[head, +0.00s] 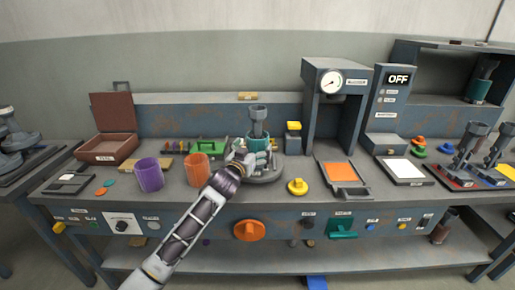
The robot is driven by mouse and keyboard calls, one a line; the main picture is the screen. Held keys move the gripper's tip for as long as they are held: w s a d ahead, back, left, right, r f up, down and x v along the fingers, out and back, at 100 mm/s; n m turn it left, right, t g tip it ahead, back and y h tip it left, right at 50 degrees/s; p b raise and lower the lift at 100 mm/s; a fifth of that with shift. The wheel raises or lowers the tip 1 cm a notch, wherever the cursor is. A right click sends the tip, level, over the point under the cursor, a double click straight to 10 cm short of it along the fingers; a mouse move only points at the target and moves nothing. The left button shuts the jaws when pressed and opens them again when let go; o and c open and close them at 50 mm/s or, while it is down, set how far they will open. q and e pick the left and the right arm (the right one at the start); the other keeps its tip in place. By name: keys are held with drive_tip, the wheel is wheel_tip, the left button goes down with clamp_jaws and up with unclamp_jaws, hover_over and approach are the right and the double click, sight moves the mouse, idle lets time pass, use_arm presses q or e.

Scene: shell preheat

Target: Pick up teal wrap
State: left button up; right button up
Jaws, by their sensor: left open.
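A teal wrap (258,144) sits around the lower part of a grey upright shell (258,122), above a round grey base (267,176) near the middle of the bench. My left gripper (243,155) reaches in from the lower left to the front left side of the teal wrap. Its jaws are open, and its fingers are small and partly merge with the base behind them. I cannot tell whether they touch the wrap. My right gripper is not in view.
An orange cylinder (196,170) stands close left of my gripper, with a purple cylinder (149,176) farther left. A green tray (209,147) lies behind. Another teal-banded shell (479,88) is on the right shelf.

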sight(257, 143)
use_arm(q)
drive_tip(key=shift+w+d, duration=0.3)
drive_tip(key=shift+w, duration=0.35)
drive_tip(key=shift+b+x, duration=0.3)
drive_tip(key=shift+x, duration=0.6)
drive_tip(key=shift+w+d, duration=0.1)
drive_tip(key=shift+w, duration=0.15)
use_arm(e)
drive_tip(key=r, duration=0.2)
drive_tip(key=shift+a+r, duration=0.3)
use_arm(q)
drive_tip(key=shift+c, duration=0.3)
drive_tip(key=c, duration=1)
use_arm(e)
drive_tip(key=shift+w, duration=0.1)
use_arm(q)
drive_tip(key=shift+r, duration=0.25)
